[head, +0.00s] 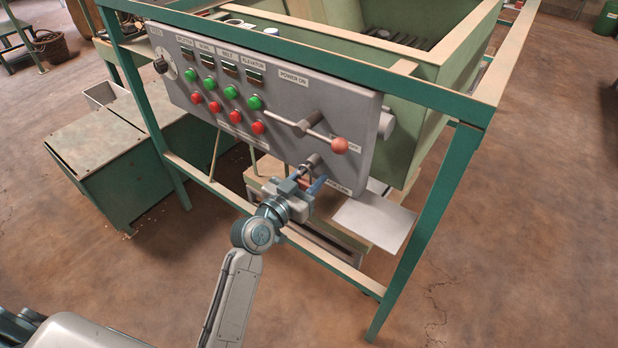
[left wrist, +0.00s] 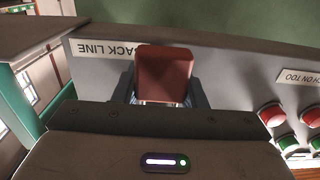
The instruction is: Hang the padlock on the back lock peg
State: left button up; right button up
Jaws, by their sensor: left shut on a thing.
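My left gripper (head: 303,183) is at the lower right part of the grey control panel (head: 205,129), shut on the red padlock. In the left wrist view the padlock's red body (left wrist: 163,75) sits between the two fingers, in front of the panel's upside-down "BACK LINE" label (left wrist: 108,48). In the head view the padlock is mostly hidden by the gripper. A grey peg (head: 313,160) sticks out of the panel just above the gripper. The shackle is too small and hidden to tell whether it is around the peg or only beside it. My right gripper is not in view.
A lever with a reddish ball knob (head: 339,146) juts out above and right of the gripper. Green and red buttons (head: 254,102) lie to the left. Green frame posts (head: 430,215) stand around the panel. A pale sheet (head: 374,224) lies below right.

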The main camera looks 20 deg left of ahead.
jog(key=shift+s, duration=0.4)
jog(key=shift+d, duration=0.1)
